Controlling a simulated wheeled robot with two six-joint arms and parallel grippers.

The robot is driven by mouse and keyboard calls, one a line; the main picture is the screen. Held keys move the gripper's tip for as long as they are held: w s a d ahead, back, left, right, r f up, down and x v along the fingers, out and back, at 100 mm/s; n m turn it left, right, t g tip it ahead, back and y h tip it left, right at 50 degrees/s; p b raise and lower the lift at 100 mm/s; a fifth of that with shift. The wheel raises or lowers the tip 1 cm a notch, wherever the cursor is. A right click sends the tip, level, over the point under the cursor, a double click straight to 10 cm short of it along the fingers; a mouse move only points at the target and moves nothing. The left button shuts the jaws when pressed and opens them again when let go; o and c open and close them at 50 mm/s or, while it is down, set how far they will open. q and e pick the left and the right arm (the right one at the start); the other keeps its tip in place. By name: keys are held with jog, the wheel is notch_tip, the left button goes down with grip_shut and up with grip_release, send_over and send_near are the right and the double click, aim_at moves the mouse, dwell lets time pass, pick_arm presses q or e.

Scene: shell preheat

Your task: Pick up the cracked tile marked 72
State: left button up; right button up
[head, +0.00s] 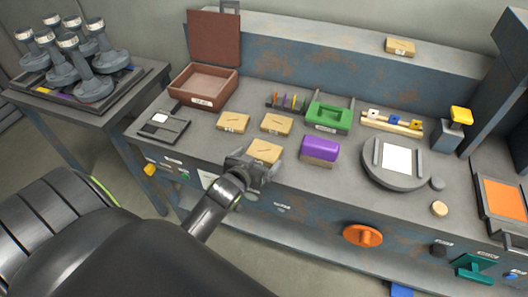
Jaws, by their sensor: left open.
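Three tan tiles with dark crack-like lines lie on the bench: a back left tile (233,121), a back right tile (276,123) and a front tile (265,148). A similar tan tile (400,47) rests on the raised back ledge. Their markings are too small to read, so I cannot tell which is marked 72. My left gripper (256,163) is open at the bench's front edge, right at the front tile, and covers its near side. I cannot tell whether the fingers touch it. My right gripper is not in view.
An open brown box (203,88) stands behind the tiles at left. A purple block (319,150) and a green holder (328,116) are to the right. A round grey plate stand (377,171) is farther right. A side table (88,112) holds several grey stamp-like pieces.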

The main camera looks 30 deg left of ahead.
aim_at(262, 154)
pick_arm(q)
jog(key=shift+x, duration=2.2)
